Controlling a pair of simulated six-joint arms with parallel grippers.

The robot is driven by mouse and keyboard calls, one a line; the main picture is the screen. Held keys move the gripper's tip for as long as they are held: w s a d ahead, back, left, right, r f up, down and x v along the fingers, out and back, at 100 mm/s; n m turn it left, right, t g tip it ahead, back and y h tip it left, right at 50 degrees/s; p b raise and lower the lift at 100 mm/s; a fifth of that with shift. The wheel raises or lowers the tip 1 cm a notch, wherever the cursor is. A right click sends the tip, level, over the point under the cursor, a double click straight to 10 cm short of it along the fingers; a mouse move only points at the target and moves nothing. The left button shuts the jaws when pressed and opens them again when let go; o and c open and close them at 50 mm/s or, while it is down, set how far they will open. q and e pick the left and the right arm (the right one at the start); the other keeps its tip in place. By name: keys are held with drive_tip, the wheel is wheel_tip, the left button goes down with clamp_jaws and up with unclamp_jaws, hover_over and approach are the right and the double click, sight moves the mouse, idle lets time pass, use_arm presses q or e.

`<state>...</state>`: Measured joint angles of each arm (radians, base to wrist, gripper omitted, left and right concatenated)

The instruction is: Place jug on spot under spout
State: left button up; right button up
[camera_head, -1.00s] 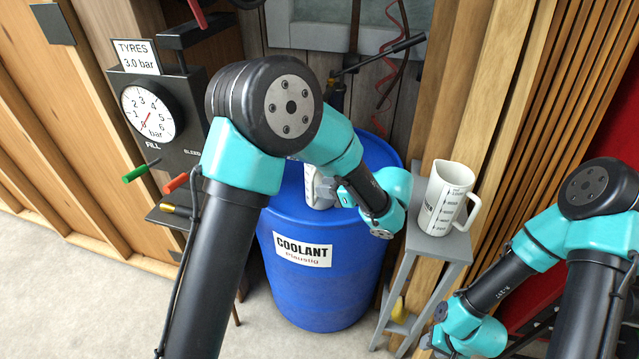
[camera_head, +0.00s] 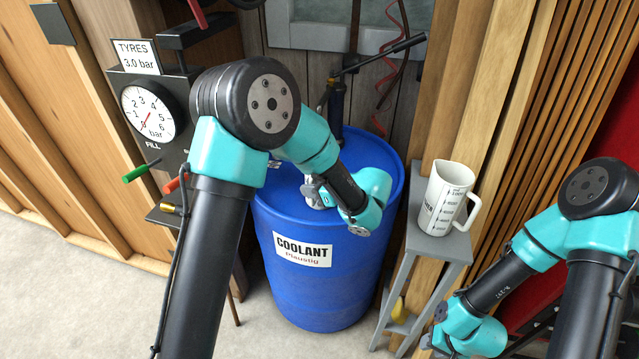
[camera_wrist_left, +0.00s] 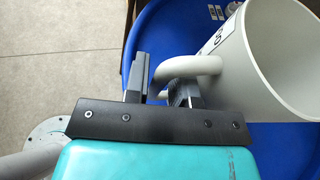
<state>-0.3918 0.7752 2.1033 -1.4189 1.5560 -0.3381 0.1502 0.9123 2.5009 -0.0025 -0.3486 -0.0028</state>
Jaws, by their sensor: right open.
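A white measuring jug (camera_wrist_left: 265,60) shows in the left wrist view above the blue barrel. My left gripper (camera_wrist_left: 158,88) is shut on the jug's handle, which passes between its fingers.
The blue coolant barrel (camera_head: 325,290) stands in the middle. A second white jug (camera_head: 445,200) stands upright on a grey stand (camera_head: 458,245) to its right. A tyre gauge box (camera_head: 165,110) with coloured levers is at the left. A red hose hangs behind.

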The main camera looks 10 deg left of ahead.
use_arm(q)
clamp_jaws()
drive_tip(key=shift+r, duration=0.1)
drive_tip(key=shift+r, duration=0.55)
wheel_tip(320, 180, up, 2)
drive_tip(key=shift+r, duration=0.1)
drive_tip(key=s+d, duration=0.2)
drive_tip(key=s, duration=0.5)
drive_tip(key=s+d+r, duration=0.1)
drive_tip(key=s+d, duration=0.1)
drive_tip(key=s, duration=0.6)
drive_tip(key=shift+s+d+r, duration=0.2)
drive_tip(key=shift+d+r, duration=0.05)
